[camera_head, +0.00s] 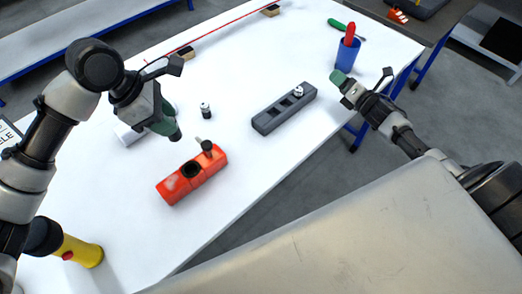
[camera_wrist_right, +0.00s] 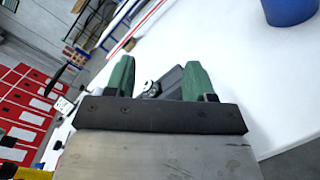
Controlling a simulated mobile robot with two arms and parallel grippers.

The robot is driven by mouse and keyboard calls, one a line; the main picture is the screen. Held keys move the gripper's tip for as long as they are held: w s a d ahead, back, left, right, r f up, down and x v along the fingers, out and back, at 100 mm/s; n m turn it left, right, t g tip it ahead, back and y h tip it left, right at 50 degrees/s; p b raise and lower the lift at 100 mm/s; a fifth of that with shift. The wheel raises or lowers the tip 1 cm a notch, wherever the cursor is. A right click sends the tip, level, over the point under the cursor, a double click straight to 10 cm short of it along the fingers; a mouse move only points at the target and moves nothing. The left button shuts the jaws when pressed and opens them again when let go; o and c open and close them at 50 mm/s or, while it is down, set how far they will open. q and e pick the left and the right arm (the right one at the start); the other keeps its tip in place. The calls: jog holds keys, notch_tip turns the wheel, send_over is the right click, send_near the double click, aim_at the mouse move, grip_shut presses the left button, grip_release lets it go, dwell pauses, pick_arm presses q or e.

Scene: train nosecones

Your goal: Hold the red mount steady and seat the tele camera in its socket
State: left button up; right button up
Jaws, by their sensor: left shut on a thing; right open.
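The red mount (camera_head: 177,187) lies on the white table, with a dark round opening (camera_head: 192,169) in its middle and a small dark camera (camera_head: 207,147) standing at its far end. My left gripper (camera_head: 172,130) is just above and left of the mount, seemingly apart from it. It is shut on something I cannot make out. Another small camera (camera_head: 205,110) stands on the table behind the mount. A silver-topped camera (camera_head: 298,92) sits in the dark grey rack (camera_head: 268,123); I cannot tell which camera is the tele one. My right gripper (camera_head: 345,83) is open and empty, right of the rack.
A blue cup (camera_head: 347,57) with a red-handled tool and a green-handled tool (camera_head: 345,28) stand and lie at the far right. A white cylinder (camera_head: 127,134) lies behind my left gripper. A yellow cylinder (camera_head: 82,251) is at lower left. The table between mount and rack is clear.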

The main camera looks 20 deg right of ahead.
aim_at(211, 151)
jog(key=s+a+f+n+g+y, duration=0.1)
jog(key=a+n+y, duration=0.1)
jog(key=a, duration=0.3)
jog(key=a+f+n+y, duration=0.1)
jog(key=a+n+y, duration=0.2)
jog(key=a+n, duration=0.1)
jog(key=s+a+n+g+y, duration=0.1)
jog(key=a+n+y, duration=0.1)
jog(key=a, duration=0.5)
jog(key=shift+s+f+n+g+y, duration=0.3)
jog(key=shift+f+n, duration=0.1)
jog(key=shift+n, duration=0.5)
jog(key=s+a+n+g+y, duration=0.2)
jog(key=a+n, duration=0.1)
jog(key=a, duration=0.2)
jog(key=s+a+f+n+g+y, duration=0.1)
jog(key=s+a+n+g+y, duration=0.1)
jog(key=s+a+n, duration=0.1)
jog(key=s+a+n+g+y, duration=0.2)
jog(key=a+n, duration=0.2)
jog(key=a, duration=0.3)
jog(key=shift+s+f+g, duration=0.15)
jog(key=shift+f+g, duration=0.15)
jog(key=shift+g, duration=0.1)
jog(key=shift+a+n, duration=0.3)
jog(key=shift+a, duration=0.05)
jog(key=x, duration=1.1)
jog(key=shift+a, duration=0.1)
grip_shut()
